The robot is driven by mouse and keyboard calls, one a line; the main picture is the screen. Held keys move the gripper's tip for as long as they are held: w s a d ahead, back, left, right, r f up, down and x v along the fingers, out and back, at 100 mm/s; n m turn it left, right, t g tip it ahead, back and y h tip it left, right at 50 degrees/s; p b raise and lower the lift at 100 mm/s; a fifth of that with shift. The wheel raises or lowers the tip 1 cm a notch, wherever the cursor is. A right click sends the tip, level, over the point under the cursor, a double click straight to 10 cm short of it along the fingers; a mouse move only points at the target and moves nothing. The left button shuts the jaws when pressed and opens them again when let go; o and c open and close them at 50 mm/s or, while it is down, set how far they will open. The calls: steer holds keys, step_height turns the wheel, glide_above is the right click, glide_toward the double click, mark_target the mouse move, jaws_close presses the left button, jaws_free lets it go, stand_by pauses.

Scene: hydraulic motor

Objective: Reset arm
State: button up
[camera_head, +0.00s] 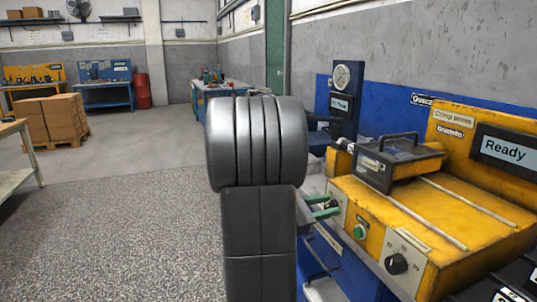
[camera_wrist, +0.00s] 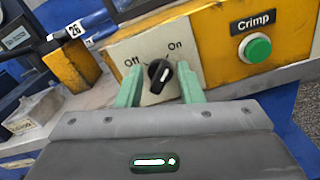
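My gripper (camera_head: 323,208) is at the front of the yellow crimping machine (camera_head: 440,228) in the head view; my own grey arm hides part of that area. In the wrist view, my gripper's two green fingers (camera_wrist: 160,90) are spread apart with nothing held between them. The black Off/On knob (camera_wrist: 159,74) shows between the fingertips on a pale plate. Its white mark slants toward the upper right, on the On side. I cannot tell how far the fingertips are from the plate. The green Crimp button (camera_wrist: 257,49) is to the right of the fingers.
The machine's screen (camera_head: 507,150) reads "Ready". Another black knob (camera_head: 396,263) is on its front, right of the green button. A dial gauge (camera_head: 342,77) stands behind. Cardboard boxes (camera_head: 57,117) are on a pallet at left. The floor (camera_head: 110,220) left of my arm is clear.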

steer(key=shift+s+a+n+p, duration=0.2)
steer(key=shift+a+n+p, duration=0.6)
steer(key=shift+n, duration=0.1)
steer(key=shift+s+a, duration=0.25)
steer(key=shift+a, duration=0.35)
